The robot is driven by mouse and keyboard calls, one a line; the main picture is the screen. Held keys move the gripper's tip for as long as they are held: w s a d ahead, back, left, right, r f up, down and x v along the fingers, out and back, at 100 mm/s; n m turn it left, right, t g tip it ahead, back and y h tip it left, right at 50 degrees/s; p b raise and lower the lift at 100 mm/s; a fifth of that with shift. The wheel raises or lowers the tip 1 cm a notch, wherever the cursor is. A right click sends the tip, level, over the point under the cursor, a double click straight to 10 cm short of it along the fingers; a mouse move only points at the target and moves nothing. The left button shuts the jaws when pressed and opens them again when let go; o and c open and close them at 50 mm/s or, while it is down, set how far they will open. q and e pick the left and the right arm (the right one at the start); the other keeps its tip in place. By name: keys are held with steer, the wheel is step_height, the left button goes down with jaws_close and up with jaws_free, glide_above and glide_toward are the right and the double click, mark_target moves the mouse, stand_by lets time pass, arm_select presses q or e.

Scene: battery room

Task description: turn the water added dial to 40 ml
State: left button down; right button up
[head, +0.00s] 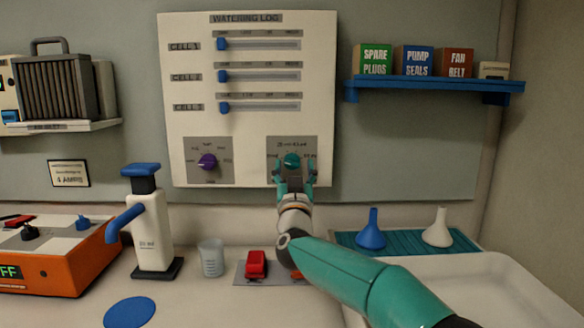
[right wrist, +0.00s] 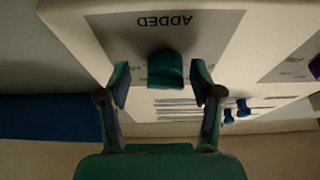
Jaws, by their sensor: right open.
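The water added dial is a teal knob (head: 292,160) on a grey plate (head: 308,144) at the lower right of the white Watering Log board (head: 260,62). The right wrist view shows the knob (right wrist: 165,69) under the upside-down word ADDED. My right gripper (head: 294,171) is open at the knob, with one finger on each side; it also shows in the right wrist view (right wrist: 161,81). Gaps remain between the knob and both fingers there. The knob's pointer and part of its scale are hidden or too small to read. My left gripper is out of view.
A purple dial (head: 208,161) sits left on the same board, below three blue sliders. A blue shelf (head: 435,86) with boxes is at the right. A pump bottle (head: 150,230), a clear beaker (head: 211,257) and two funnels (head: 371,231) stand on the counter below.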

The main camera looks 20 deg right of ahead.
steer(key=shift+w+a, duration=0.1)
steer(key=shift+a, duration=0.2)
steer(key=c, duration=1.1)
steer(key=shift+d, duration=0.25)
steer(key=shift+c, duration=0.2)
steer(key=shift+a, duration=0.1)
